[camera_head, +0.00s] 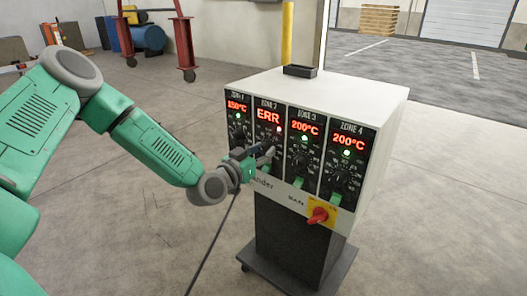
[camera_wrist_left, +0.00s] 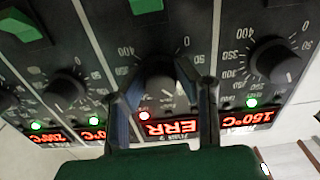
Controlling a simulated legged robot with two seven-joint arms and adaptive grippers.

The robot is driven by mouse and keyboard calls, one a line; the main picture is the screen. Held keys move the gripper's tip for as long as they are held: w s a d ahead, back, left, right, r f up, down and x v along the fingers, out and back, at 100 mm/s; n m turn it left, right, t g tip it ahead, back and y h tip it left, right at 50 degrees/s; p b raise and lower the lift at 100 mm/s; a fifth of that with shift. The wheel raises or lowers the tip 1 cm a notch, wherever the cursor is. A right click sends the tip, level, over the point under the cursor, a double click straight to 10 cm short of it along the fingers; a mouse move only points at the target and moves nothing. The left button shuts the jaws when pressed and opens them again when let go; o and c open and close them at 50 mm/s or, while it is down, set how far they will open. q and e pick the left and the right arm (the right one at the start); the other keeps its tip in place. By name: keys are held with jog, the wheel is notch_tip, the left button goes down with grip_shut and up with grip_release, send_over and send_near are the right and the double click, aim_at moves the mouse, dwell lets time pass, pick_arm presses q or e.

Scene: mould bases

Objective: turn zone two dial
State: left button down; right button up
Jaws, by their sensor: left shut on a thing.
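The zone two panel (camera_head: 268,116) is on the front of a white control box and reads ERR in red, with a red light. My left gripper (camera_head: 262,155) is at this panel, in front of its dial. In the left wrist view the zone two dial (camera_wrist_left: 160,88) sits between the two fingers of my left gripper (camera_wrist_left: 162,80), which is shut on it. The ERR display (camera_wrist_left: 172,127) appears upside down there. The gripper hides most of the dial in the head view. My right gripper is not in view.
The zone one dial (camera_wrist_left: 273,63) is close beside the fingers and reads 150°C. Zone three (camera_head: 304,127) and zone four (camera_head: 348,140) read 200°C with green lights. A red switch (camera_head: 318,215) on a yellow plate is lower right. The box stands on a dark wheeled base (camera_head: 290,243).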

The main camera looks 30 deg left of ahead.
pick_arm(q)
jog(key=n, duration=0.4)
jog(key=shift+a+n, duration=0.1)
jog(key=shift+n, duration=0.2)
jog(key=n+b, duration=0.1)
jog(key=n, duration=0.3)
jog(key=shift+n, duration=0.4)
jog(key=n+b, duration=0.2)
jog(key=n, duration=0.2)
jog(key=shift+n, duration=0.3)
jog(key=n+b, duration=0.2)
jog(key=n, duration=0.2)
jog(key=shift+n, duration=0.3)
jog(key=shift+b, duration=0.3)
jog(key=c, duration=1.2)
grip_release()
jog(key=shift+a, duration=0.2)
